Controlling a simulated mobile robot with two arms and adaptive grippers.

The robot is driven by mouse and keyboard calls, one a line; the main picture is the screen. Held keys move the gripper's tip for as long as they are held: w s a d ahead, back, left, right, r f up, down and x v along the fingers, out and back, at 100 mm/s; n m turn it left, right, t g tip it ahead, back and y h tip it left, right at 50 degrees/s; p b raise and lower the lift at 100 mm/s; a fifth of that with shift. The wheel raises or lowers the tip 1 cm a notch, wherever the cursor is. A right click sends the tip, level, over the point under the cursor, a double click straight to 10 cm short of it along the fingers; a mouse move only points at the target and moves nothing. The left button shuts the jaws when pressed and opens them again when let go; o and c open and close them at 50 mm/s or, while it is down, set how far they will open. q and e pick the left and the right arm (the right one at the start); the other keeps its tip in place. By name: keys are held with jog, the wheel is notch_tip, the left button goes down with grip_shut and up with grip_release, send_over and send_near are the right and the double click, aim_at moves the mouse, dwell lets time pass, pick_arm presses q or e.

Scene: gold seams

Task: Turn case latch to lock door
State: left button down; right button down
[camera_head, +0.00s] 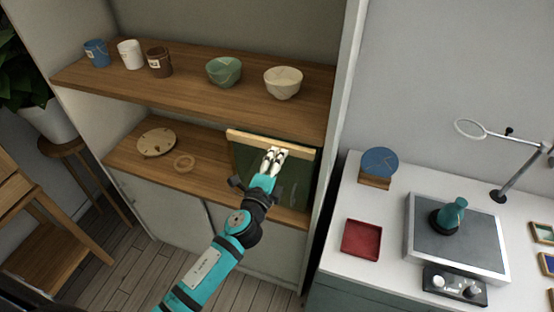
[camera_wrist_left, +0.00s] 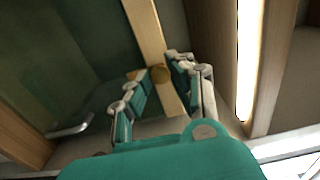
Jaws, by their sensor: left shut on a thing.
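The case (camera_head: 246,168) stands at the right end of the lower shelf, with a dark green front and a pale wooden top rail. My left gripper (camera_head: 275,158) is at its front, just below the rail. In the left wrist view, a small round brass-coloured latch (camera_wrist_left: 160,73) sits on a pale wooden strip. My left gripper (camera_wrist_left: 160,82) has its two fingers on either side of the latch and is shut on it. The fingers hide part of the latch, and its turn angle cannot be told. My right gripper is not in view.
The upper shelf (camera_head: 190,92) holds cups and two bowls. A white upright panel (camera_head: 340,110) stands close on the right. Beyond it is a white worktop with a red tray (camera_head: 361,240).

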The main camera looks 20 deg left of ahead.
pick_arm(q)
jog(key=c, duration=1.2)
grip_release()
jog(key=s, duration=1.2)
jog(key=shift+a, duration=0.15)
jog(key=s+f+n+g+b, duration=0.1)
jog(key=s+f+n+g, duration=0.15)
jog(key=f, duration=0.95)
jog(key=s+f+n+g, duration=0.2)
jog(key=s+f+g, duration=0.15)
jog(key=f, duration=0.75)
jog(key=s+f+n+g+b, duration=0.1)
jog(key=s+f+n+g, duration=0.2)
jog(key=f, duration=0.9)
jog(key=s+a+f+n+g, duration=0.2)
jog(key=s+f+n, duration=0.1)
jog(key=s+f, duration=0.4)
jog(key=s+a+f+n+g+b, duration=0.1)
jog(key=s+a+f+n+g, duration=0.1)
jog(key=s+f, duration=0.5)
jog(key=s+a+f+n+g+b, duration=0.1)
jog(key=s+f, duration=0.6)
jog(key=s, duration=0.8)
jog(key=shift+s+a+n+g+y, duration=0.15)
jog(key=shift+a+n+g, duration=0.1)
jog(key=shift+n+g, duration=0.5)
jog(key=shift+s+a+n+g+y, duration=0.15)
jog(key=shift+a+n+g, duration=0.1)
jog(key=shift+n+g, duration=0.45)
